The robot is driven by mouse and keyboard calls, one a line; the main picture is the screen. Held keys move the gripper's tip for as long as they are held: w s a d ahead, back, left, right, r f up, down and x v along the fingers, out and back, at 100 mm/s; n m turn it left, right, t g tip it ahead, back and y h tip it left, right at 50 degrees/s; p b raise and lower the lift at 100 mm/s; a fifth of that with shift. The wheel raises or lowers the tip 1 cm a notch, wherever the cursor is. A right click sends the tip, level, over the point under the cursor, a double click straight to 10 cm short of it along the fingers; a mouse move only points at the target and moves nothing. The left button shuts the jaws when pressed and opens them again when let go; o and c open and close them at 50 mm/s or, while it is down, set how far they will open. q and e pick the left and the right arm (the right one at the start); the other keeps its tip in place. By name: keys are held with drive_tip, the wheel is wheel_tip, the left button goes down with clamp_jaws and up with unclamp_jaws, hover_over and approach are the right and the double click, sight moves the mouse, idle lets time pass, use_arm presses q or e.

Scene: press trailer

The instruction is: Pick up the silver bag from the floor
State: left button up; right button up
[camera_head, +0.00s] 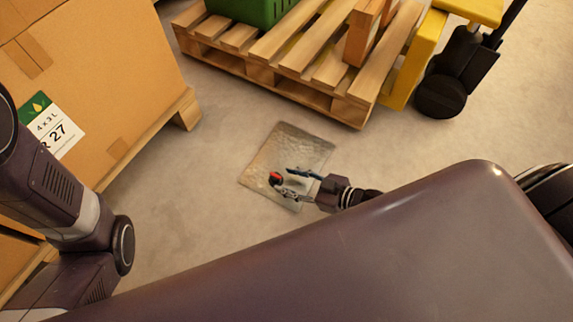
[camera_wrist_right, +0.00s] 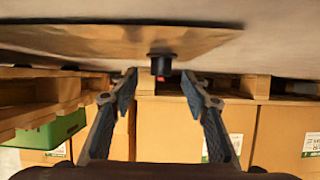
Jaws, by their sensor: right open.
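The silver bag (camera_head: 300,147) lies flat on the floor in the head view, in front of the pallet. A red and black cap (camera_head: 275,179) shows on its near part. My right gripper (camera_head: 285,181) is over the near part of the bag, open, its fingertips close to the cap. In the right wrist view the bag (camera_wrist_right: 110,40) looks brownish and spans the top. Its cap (camera_wrist_right: 161,64) lies between the lines of the two open fingers (camera_wrist_right: 160,88), and I see no finger touching it. My left gripper is out of view; only my left arm shows.
A wooden pallet (camera_head: 262,72) with a green crate (camera_head: 250,10) stands behind the bag. A yellow pallet truck (camera_head: 425,55) with black wheels is at the right. A large cardboard box (camera_head: 110,70) stands on a pallet at the left. Bare floor surrounds the bag.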

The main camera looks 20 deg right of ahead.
sight(276, 177)
drive_tip(key=b+x, duration=0.3)
drive_tip(key=x, duration=0.1)
drive_tip(key=shift+a+r, duration=0.1)
drive_tip(key=shift+w+a+b, duration=0.3)
drive_tip(key=shift+b, duration=0.1)
drive_tip(key=c, duration=1.1)
